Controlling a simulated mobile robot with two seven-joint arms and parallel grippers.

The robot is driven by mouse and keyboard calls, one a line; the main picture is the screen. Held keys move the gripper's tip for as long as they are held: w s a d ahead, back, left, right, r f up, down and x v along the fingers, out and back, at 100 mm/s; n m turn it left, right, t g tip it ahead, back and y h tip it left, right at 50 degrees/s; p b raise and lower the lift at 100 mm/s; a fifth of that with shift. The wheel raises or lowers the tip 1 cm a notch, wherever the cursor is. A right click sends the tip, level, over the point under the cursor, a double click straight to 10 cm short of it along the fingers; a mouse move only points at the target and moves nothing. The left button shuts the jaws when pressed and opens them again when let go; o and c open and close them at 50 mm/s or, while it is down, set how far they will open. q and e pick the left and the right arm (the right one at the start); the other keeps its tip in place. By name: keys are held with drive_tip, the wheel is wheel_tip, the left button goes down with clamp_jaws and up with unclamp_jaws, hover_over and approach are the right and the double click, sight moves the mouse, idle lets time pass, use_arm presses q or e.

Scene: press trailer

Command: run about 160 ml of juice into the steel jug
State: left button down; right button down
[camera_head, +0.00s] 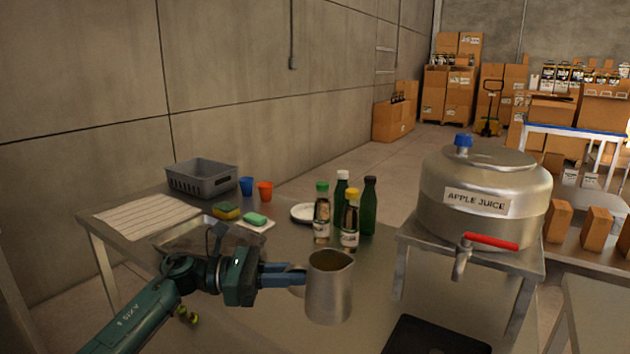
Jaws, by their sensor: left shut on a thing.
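The steel jug (330,288) is upright in the middle of the view, to the left of the tank and apart from it. My left gripper (296,278) comes in from the left and is shut on the jug at its handle side. The inside of the jug is too dark to tell its contents. The steel juice tank (470,185), labelled "APPLE JUICE", stands on a metal stand (510,256) at the right. Its tap (461,262) has a red lever (490,241) pointing right; no stream shows below the spout. My right gripper is out of view.
Several bottles (350,220) stand behind the jug. A grey crate (202,179), blue cup (246,186), orange cup (265,191), sponges (255,219) and white plate (303,212) sit farther back. A dark flat pad (435,338) lies below the tap.

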use_arm(q)
drive_tip(key=s+a+f+n+t+y, duration=0.2)
drive_tip(key=s+f+n+t+y, duration=0.25)
drive_tip(key=f+n+t, duration=0.55)
drive_tip(key=s+a+r+n+t+y, duration=0.1)
drive_tip(key=s+a+n+t+y, duration=0.6)
drive_tip(key=s+a+y, duration=0.5)
drive_tip(key=shift+a+r+n+t+y, duration=0.2)
drive_tip(key=shift+a+n+t+y, duration=0.15)
drive_tip(key=shift+y, duration=0.4)
